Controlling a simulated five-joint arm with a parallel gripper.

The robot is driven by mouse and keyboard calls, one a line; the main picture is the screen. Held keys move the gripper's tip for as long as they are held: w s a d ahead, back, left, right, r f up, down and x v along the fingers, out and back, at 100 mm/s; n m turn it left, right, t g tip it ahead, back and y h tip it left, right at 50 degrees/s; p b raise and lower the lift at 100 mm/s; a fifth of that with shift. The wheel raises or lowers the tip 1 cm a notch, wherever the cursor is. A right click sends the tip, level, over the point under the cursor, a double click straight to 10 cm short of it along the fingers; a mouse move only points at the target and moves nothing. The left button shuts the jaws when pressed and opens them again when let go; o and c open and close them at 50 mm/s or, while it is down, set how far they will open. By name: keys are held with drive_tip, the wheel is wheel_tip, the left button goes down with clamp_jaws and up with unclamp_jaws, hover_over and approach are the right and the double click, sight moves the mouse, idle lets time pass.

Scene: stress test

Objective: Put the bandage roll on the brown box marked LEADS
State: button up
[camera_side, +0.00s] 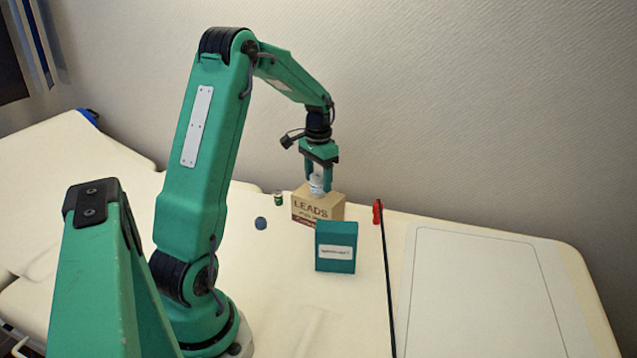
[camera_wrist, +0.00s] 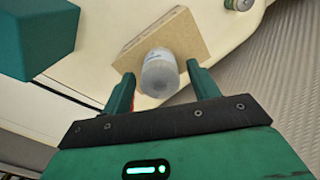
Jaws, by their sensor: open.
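The white bandage roll (camera_side: 317,185) sits at the top of the brown box marked LEADS (camera_side: 312,208) in the side view. In the wrist view the roll (camera_wrist: 160,75) shows against the pale tan top of the box (camera_wrist: 190,38), near one edge. My gripper (camera_side: 318,168) is right above the box, pointing down. Its fingers (camera_wrist: 161,80) are open on either side of the roll, with a gap on each side in the wrist view. The roll's upper part is partly hidden by the gripper in the side view.
A teal box (camera_side: 336,247) stands in front of the brown box. A small green-topped vial (camera_side: 278,198) and a blue round thing (camera_side: 261,223) lie to the left. A red object (camera_side: 377,211) and a thin black rod (camera_side: 387,280) are to the right, before an outlined pale panel (camera_side: 470,290).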

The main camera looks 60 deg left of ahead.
sight(320, 177)
wheel_tip(320, 177, up, 11)
drive_tip(key=shift+r, duration=0.2)
idle(0.4)
idle(0.4)
drive_tip(key=s+d+r+m+t, duration=0.1)
drive_tip(key=s+d+r, duration=0.15)
drive_tip(key=d, duration=0.55)
drive_tip(key=s+d+r+t, duration=0.1)
drive_tip(key=s+d+r, duration=0.15)
drive_tip(key=d, duration=0.65)
drive_tip(key=s+d+f+m+t, duration=0.1)
drive_tip(key=s+d+f+t, duration=0.2)
drive_tip(key=s+d, duration=0.6)
drive_tip(key=d, duration=0.2)
drive_tip(key=shift+s+d+f+t, duration=0.15)
drive_tip(key=shift+s+d+t, duration=0.15)
drive_tip(key=shift+s, duration=0.1)
